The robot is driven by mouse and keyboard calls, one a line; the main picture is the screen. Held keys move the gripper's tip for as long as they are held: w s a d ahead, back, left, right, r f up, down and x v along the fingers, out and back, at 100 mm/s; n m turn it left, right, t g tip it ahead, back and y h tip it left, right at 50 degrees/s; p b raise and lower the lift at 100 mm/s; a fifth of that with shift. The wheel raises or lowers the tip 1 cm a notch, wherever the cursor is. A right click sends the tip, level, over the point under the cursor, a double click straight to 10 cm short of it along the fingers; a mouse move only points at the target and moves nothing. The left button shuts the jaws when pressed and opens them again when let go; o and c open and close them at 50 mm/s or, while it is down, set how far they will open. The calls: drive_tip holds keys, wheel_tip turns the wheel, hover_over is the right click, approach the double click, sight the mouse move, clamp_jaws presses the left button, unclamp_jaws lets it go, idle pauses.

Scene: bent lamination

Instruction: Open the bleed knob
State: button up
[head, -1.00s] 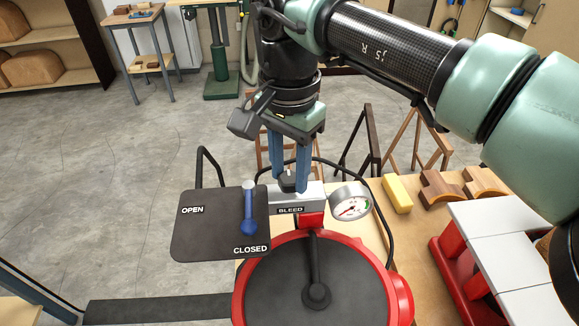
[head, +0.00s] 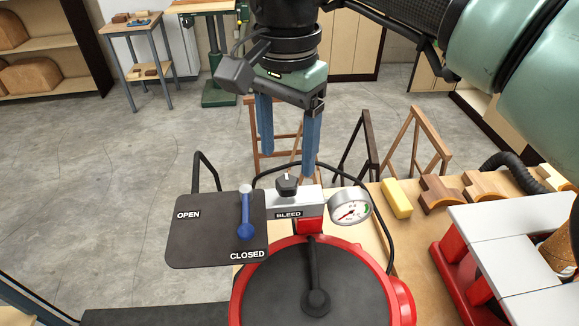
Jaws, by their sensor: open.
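The bleed knob (head: 287,186) is a small black knob with a pale mark on top. It sits on a light grey block (head: 306,200) above the "BLEED" label (head: 289,214). My gripper (head: 288,164) is open, its two blue fingers pointing down, above and behind the knob in the picture. The fingers are wide apart and hold nothing. The knob is in plain view between and below the fingertips. A blue lever (head: 246,222) on a dark plate (head: 200,248) marked OPEN and CLOSED points down toward CLOSED.
A round gauge (head: 350,207) stands close right of the knob. A red-rimmed pot (head: 398,296) with a dark lid is in front. A yellow block (head: 396,198) and wooden pieces (head: 444,194) lie on the bench at right. A black cable loops behind the knob.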

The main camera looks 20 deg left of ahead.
sight(287, 181)
wheel_tip(287, 181, up, 8)
drive_tip(key=shift+b, duration=0.3)
